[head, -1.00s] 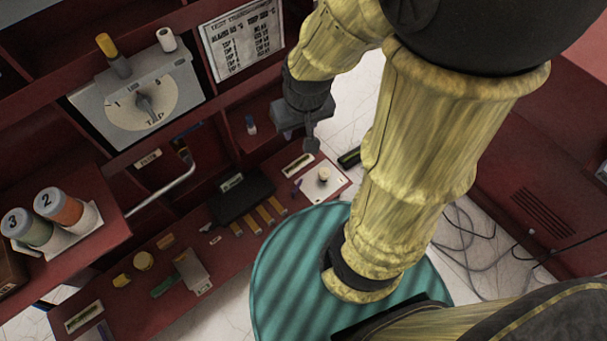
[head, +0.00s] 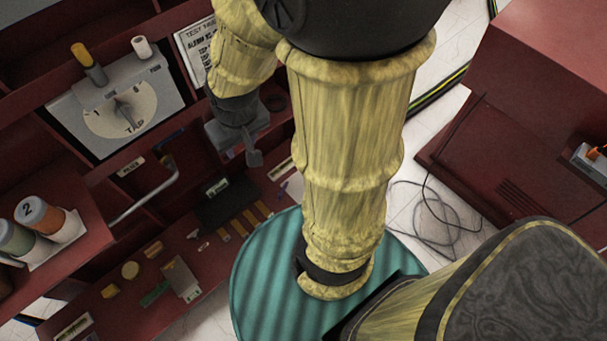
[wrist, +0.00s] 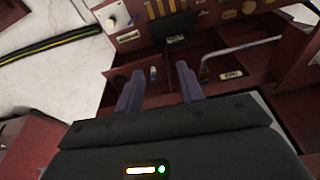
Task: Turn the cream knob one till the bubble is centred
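The cream knob (wrist: 111,23) stands on a white plate (wrist: 122,14) at the upper left of the wrist view. In the head view my arm hides the knob, and only an edge of the plate (head: 292,186) shows. A small pale strip, perhaps the level vial (wrist: 128,37), lies beside the plate; it also shows in the head view (head: 281,169). The bubble is too small to make out. My gripper (wrist: 160,84) has its two fingers apart with nothing held between them. It is well short of the knob and touches nothing visible.
A grey tap dial box (head: 122,105) and two numbered canisters (head: 40,220) stand at the left on the red bench. A grey bent rail (head: 150,195) runs nearby. A red cabinet (head: 520,150) is at the right, with loose cables (head: 425,215) on the floor.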

